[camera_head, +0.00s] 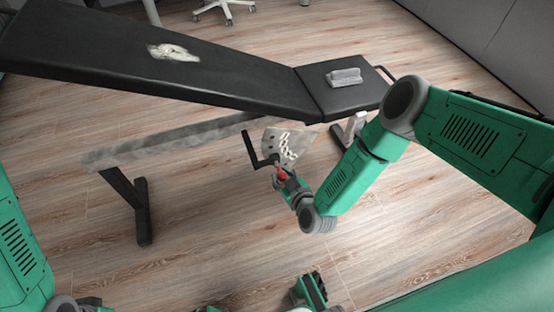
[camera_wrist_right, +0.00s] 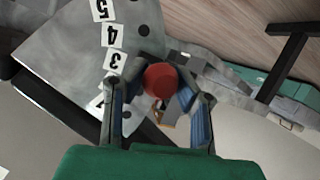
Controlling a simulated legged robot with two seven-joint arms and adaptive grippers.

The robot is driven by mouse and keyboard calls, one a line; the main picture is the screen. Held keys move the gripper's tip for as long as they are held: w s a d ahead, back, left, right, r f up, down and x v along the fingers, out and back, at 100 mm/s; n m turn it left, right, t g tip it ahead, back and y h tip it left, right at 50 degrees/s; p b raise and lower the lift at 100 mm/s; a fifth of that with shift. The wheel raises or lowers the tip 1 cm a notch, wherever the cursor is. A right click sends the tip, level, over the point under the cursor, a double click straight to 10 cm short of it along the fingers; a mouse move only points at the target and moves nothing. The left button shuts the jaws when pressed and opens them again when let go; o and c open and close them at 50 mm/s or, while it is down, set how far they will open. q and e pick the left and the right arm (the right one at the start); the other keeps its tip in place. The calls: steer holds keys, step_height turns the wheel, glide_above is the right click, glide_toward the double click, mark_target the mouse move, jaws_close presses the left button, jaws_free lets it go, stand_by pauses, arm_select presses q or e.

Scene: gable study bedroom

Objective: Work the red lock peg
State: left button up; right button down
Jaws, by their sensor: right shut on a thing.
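The red lock peg (camera_head: 281,172) sits at the lower edge of a grey numbered plate (camera_head: 272,140) under the bench. In the right wrist view its round red head (camera_wrist_right: 160,78) shows between the fingers of my right gripper (camera_wrist_right: 160,105), in front of the plate (camera_wrist_right: 62,40) with its holes and number labels. My right gripper (camera_head: 286,178) is shut on the peg in the head view. How deep the peg sits in the plate is hidden. My left arm shows at the lower left, but its gripper cannot be made out.
A black adjustable bench (camera_head: 225,80) has a sloping backrest and a flat seat (camera_head: 335,98). A grey block (camera_head: 344,77) lies on the seat and a pale cloth-like thing (camera_head: 172,52) on the backrest. A dark bar (camera_head: 250,150) and a leg (camera_head: 138,205) stand near the plate.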

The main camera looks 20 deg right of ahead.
steer(key=shift+s+a+f, duration=0.15)
steer(key=shift+s+a, duration=0.05)
steer(key=shift+s, duration=0.25)
steer(key=shift+d+f, duration=0.1)
steer(key=shift+d, duration=0.05)
steer(key=c, duration=1.2)
jaws_free()
steer(key=shift+d, duration=0.15)
steer(key=shift+s+r, duration=0.15)
steer(key=shift+r, duration=0.1)
steer(key=shift+v, duration=5.7)
steer(key=shift+f, duration=0.1)
